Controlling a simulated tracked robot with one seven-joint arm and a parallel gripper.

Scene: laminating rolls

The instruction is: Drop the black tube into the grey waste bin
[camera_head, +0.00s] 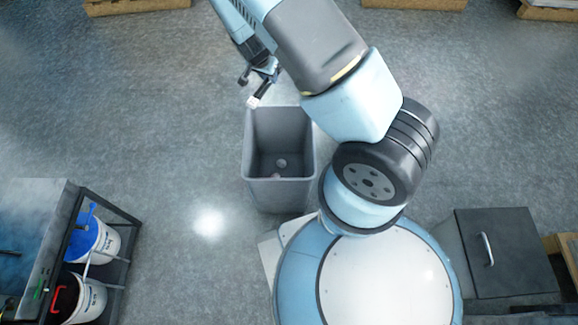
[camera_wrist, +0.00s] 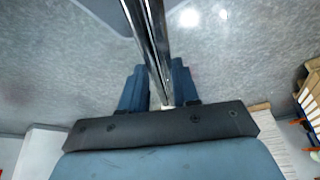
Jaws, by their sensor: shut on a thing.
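The black tube (camera_wrist: 147,40) is long, dark and glossy. In the wrist view it runs from the top edge down between the two blue fingers of my gripper (camera_wrist: 160,88), which is shut on it. In the head view my gripper (camera_head: 260,78) is at upper centre, and a short dark piece with a white end (camera_head: 254,101) sticks out from it toward the bin. The grey waste bin (camera_head: 279,191) stands open and upright just below. The white end shows close to the bin's far left rim corner; its height above it I cannot tell.
Small pale round things (camera_head: 281,163) lie inside the bin. A rack with white buckets (camera_head: 92,243) stands at lower left. A dark cabinet (camera_head: 507,250) with a handle is at lower right. Floor left of the bin is clear.

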